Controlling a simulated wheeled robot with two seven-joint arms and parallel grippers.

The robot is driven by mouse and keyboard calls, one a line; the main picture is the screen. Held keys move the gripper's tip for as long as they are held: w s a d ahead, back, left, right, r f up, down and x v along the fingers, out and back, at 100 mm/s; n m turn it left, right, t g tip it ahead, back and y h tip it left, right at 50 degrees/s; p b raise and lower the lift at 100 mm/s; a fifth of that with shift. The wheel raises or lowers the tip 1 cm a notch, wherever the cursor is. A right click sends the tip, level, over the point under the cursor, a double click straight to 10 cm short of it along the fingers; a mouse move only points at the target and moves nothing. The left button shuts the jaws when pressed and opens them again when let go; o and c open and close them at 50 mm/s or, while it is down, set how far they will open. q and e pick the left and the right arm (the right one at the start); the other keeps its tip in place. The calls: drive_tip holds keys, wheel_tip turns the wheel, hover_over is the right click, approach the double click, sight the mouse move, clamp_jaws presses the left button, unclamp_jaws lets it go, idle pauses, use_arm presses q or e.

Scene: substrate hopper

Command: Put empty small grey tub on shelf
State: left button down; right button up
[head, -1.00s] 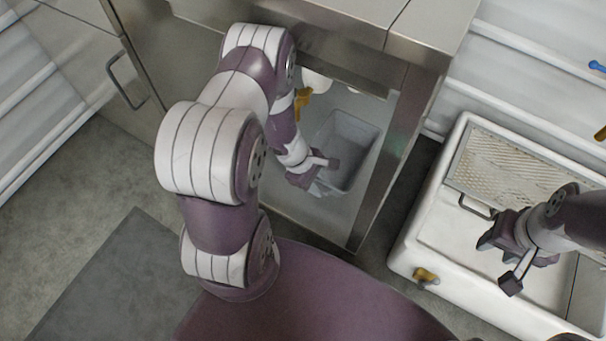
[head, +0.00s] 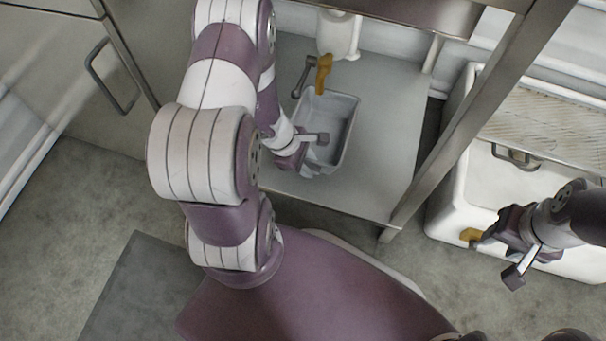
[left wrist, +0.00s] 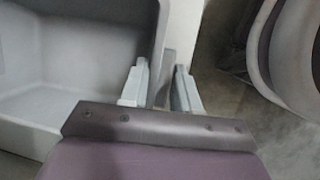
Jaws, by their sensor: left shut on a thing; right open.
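The small grey tub (head: 340,112) is upright and looks empty inside. It is at the grey shelf (head: 385,165) under the steel counter; I cannot tell whether its base touches the shelf. My left gripper (head: 312,168) is at the tub's near left side, shut on its wall. In the left wrist view the tub (left wrist: 70,60) fills the left side, with the gripper's fingers (left wrist: 160,88) on either side of its rim.
A white container (head: 338,35) with an orange tap (head: 324,73) stands behind the tub. A steel post (head: 465,120) rises at the shelf's right. The shelf is clear to the right of the tub. A cabinet with a handle (head: 108,75) is at left.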

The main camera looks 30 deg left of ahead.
use_arm(q)
drive_tip(key=shift+s+a+f, duration=0.2)
drive_tip(key=shift+a+f, duration=0.15)
drive_tip(key=shift+a, duration=0.1)
wheel_tip(320, 180, down, 4)
drive_tip(key=b, duration=0.3)
drive_tip(key=shift+s+f+b, duration=0.1)
drive_tip(key=shift+b, duration=0.25)
drive_tip(key=shift+r, duration=0.2)
drive_tip(key=shift+f, duration=0.2)
drive_tip(key=c, duration=0.8)
unclamp_jaws()
drive_tip(key=shift+r, duration=0.1)
